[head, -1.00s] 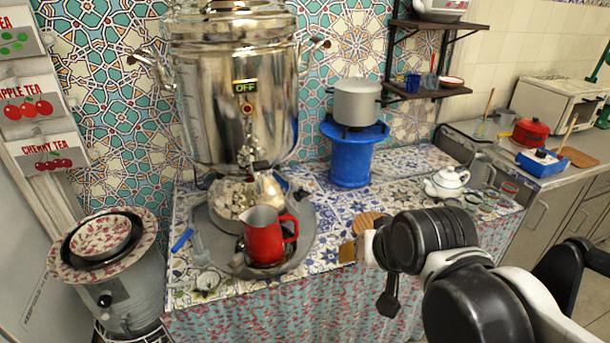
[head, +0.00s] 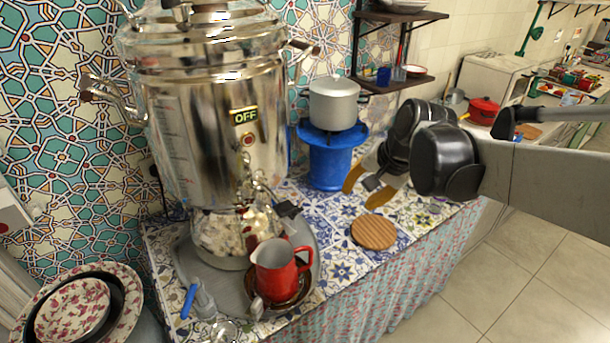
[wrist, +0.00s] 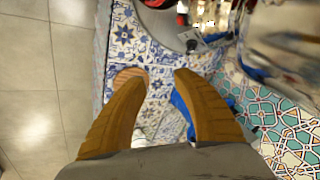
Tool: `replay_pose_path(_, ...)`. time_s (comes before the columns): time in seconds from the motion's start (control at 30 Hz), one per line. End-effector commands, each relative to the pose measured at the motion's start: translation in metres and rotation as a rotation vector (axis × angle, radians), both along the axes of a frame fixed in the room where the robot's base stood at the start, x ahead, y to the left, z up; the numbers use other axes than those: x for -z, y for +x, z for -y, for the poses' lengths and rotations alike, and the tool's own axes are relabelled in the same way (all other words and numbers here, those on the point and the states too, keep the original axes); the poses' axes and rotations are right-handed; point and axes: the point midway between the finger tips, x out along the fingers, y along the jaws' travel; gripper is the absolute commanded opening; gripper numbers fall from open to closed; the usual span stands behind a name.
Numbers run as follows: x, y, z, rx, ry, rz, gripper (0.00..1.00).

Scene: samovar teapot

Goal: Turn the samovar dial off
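The large silver samovar (head: 205,130) stands at the left of the table in the head view. An "OFF" label (head: 244,115) is on its front, with a small round red dial (head: 248,140) just below it. I cannot make out which way the dial is turned. My gripper (head: 366,190) is to the right of the samovar, over the tiled table and apart from the dial. In the wrist view my gripper's two tan fingers (wrist: 155,78) are spread, with nothing between them. The blurred, shiny body at the upper right of the wrist view seems to be the samovar (wrist: 290,45).
A red jug (head: 278,274) stands on a grey tray (head: 228,290) before the samovar. A blue burner (head: 330,165) with a pot (head: 334,104) stands behind my gripper. A round wooden board (head: 374,232) lies on the table. A shelf (head: 400,82) hangs above.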

Motion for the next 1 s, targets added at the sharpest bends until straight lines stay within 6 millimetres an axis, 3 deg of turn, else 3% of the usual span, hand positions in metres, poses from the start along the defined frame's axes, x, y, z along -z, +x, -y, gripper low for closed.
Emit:
replay_pose_path(0.03,-0.002,0.023,-0.007,0.028,0.037,-0.029,0.35)
replay_pose_path(0.17,0.015,0.073,-0.028,0.114,0.142,-0.117,0.35)
replay_pose_path(0.4,0.074,0.146,-0.066,0.262,0.308,-0.291,0.35)
replay_pose_path(0.6,0.121,0.173,-0.087,0.342,0.391,-0.397,0.35)
replay_pose_path(1.0,0.170,0.183,-0.111,0.364,0.415,-0.433,0.35)
